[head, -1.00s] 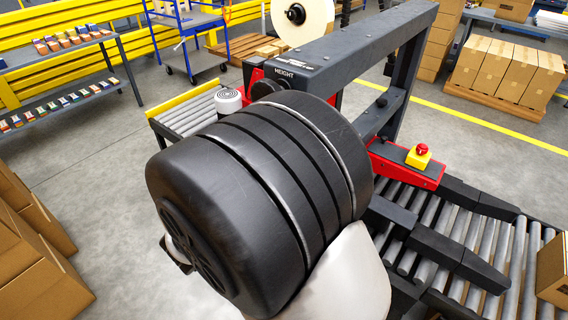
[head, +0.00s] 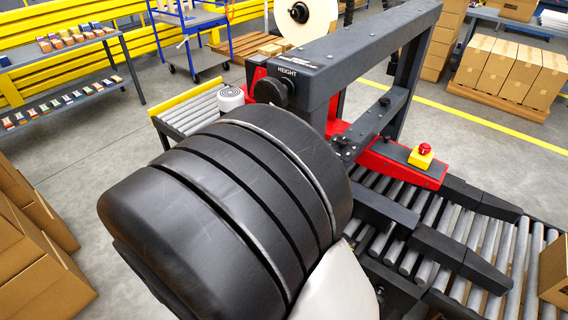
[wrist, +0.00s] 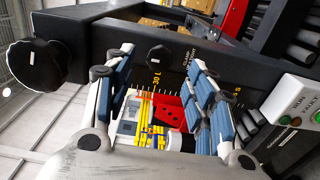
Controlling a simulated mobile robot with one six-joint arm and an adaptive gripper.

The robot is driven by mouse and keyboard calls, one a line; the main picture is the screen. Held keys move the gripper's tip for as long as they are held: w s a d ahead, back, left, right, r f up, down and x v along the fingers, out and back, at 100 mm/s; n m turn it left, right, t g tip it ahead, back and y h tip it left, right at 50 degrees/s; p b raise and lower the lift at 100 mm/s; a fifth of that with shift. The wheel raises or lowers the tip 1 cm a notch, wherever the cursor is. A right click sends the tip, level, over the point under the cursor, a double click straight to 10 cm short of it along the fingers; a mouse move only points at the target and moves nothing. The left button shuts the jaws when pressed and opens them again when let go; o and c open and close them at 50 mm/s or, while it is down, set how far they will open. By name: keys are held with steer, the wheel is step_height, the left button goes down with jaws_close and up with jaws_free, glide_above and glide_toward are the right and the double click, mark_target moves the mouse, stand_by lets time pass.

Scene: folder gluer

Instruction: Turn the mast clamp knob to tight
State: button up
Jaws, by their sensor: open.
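In the wrist view a small dark knob (wrist: 160,58) sits on the dark beam beside small, partly legible lettering that seems to read clamp. I take it for the mast clamp knob; a faint light mark shows on its face. My gripper (wrist: 163,56) is open, its blue-padded fingers spread on either side of this knob in the picture. I see no contact, and the remaining distance is hard to judge. In the head view my arm's large dark joint hides the gripper.
A larger black knob (wrist: 33,66) with a white mark is at the wrist view's left. In the head view a black knob (head: 270,92) sits by the HEIGHT label. A red emergency button (head: 424,149) and roller conveyor (head: 480,235) lie to the right.

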steer(key=v, duration=0.7)
steer(key=shift+s+a, duration=0.1)
steer(key=s+d+m+g, duration=0.35)
steer(key=d+g, duration=0.55)
steer(key=d, duration=0.8)
steer(key=s+d+m+y, duration=0.4)
steer(key=s+m+y, duration=0.2)
steer(key=s+y, duration=0.5)
steer(key=shift+s+d+m, duration=0.35)
steer(key=shift+s+d, duration=0.05)
steer(key=shift+s, duration=0.05)
